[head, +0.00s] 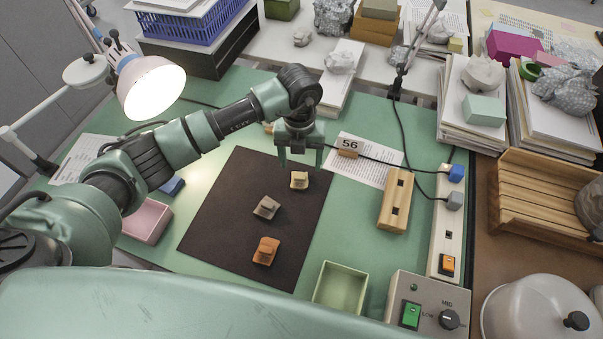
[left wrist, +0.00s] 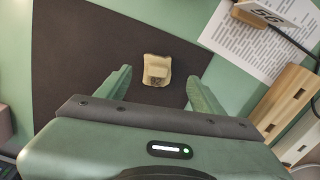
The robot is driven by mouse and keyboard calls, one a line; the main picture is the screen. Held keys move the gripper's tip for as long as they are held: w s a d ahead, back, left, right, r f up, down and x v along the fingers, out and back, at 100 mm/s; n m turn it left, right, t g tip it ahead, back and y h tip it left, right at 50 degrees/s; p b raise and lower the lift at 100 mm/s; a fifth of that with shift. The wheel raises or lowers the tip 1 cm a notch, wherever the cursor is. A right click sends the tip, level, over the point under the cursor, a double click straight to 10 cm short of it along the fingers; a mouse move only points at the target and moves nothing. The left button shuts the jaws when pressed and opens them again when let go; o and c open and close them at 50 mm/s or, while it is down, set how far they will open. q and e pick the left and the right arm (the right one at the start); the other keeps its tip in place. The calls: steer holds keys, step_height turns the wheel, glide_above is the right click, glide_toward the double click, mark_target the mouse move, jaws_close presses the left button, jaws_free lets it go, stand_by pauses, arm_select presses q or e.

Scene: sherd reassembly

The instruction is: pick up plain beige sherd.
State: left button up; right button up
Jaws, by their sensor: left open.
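The plain beige sherd (head: 299,180) lies on the dark mat (head: 223,214), near its far right corner. In the left wrist view the beige sherd (left wrist: 157,70) sits between and beyond my two fingers. My left gripper (head: 300,163) is open and above the sherd, apart from it; its fingers also show in the left wrist view (left wrist: 158,82). A grey-brown sherd (head: 267,208) lies at the middle of the mat and an orange sherd (head: 266,251) nearer the front. My right gripper is not in view.
A card marked 56 (head: 349,146) stands on a printed sheet (head: 374,165) right of the mat. A wooden block with slots (head: 396,200), a green open box (head: 341,288) and a switch box (head: 428,305) stand to the right. A pink box (head: 147,221) and lamp (head: 150,88) are left.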

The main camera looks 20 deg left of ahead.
mark_target(300, 175)
arm_select(q)
steer(key=shift+s+f+p, duration=0.3)
steer(key=shift+f+p, duration=0.15)
steer(key=shift+f, duration=0.5)
step_height(300, 175, down, 3)
steer(key=shift+w+a+r, duration=0.1)
steer(key=shift+r, duration=0.05)
steer(key=shift+f, duration=0.45)
steer(key=c, duration=1.5)
jaws_close()
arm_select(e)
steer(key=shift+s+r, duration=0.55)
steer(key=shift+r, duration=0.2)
